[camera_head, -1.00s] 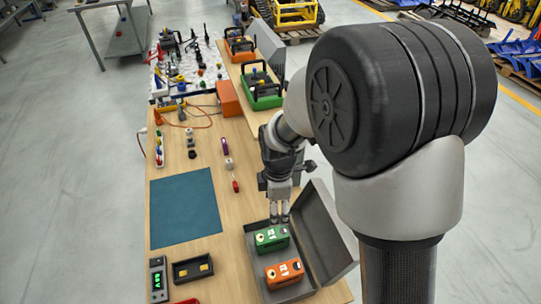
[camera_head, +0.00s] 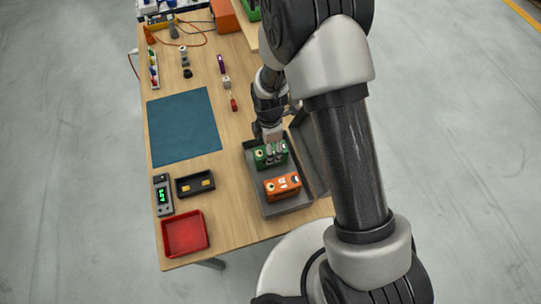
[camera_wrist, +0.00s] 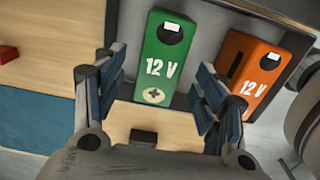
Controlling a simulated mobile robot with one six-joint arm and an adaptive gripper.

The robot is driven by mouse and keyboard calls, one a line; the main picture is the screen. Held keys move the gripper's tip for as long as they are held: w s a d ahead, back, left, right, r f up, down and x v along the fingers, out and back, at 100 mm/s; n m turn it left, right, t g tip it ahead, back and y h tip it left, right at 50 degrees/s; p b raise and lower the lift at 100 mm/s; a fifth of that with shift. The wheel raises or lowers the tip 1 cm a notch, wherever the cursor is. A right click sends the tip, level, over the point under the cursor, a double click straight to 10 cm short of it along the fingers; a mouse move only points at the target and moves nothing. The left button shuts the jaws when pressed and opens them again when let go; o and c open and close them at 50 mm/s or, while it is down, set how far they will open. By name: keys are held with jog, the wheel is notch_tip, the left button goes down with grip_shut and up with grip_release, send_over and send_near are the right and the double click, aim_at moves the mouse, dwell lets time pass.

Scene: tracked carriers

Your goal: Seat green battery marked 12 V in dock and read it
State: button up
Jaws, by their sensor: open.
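The green battery (camera_head: 265,156), marked 12 V in the wrist view (camera_wrist: 161,55), stands in an open grey case (camera_head: 255,186). An orange battery (camera_head: 282,187), also marked 12 V (camera_wrist: 250,70), stands beside it in the case. My gripper (camera_head: 273,148) is open over the green battery. In the wrist view my fingers (camera_wrist: 160,72) are spread to its left and right; I cannot tell whether they touch it. A black dock with two yellow contacts (camera_head: 183,189) lies empty on the table. A grey meter with a lit green display (camera_head: 157,181) is next to it; its digits are too small to read.
The case's raised lid (camera_head: 309,151) stands on its right side. A red tray (camera_head: 185,234) lies at the table's near edge. A blue mat (camera_head: 184,125) lies behind the dock. Small tools, a purple one (camera_head: 221,64) among them, lie farther back. Wood between mat and case is clear.

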notch_tip(320, 180, down, 5)
jog(key=shift+d+f+b, duration=0.1)
jog(key=shift+d+b, duration=0.05)
jog(key=shift+b, duration=0.45)
jog(key=shift+c, duration=0.2)
grip_shut()
jog(key=shift+w, duration=0.1)
dwell(0.4)
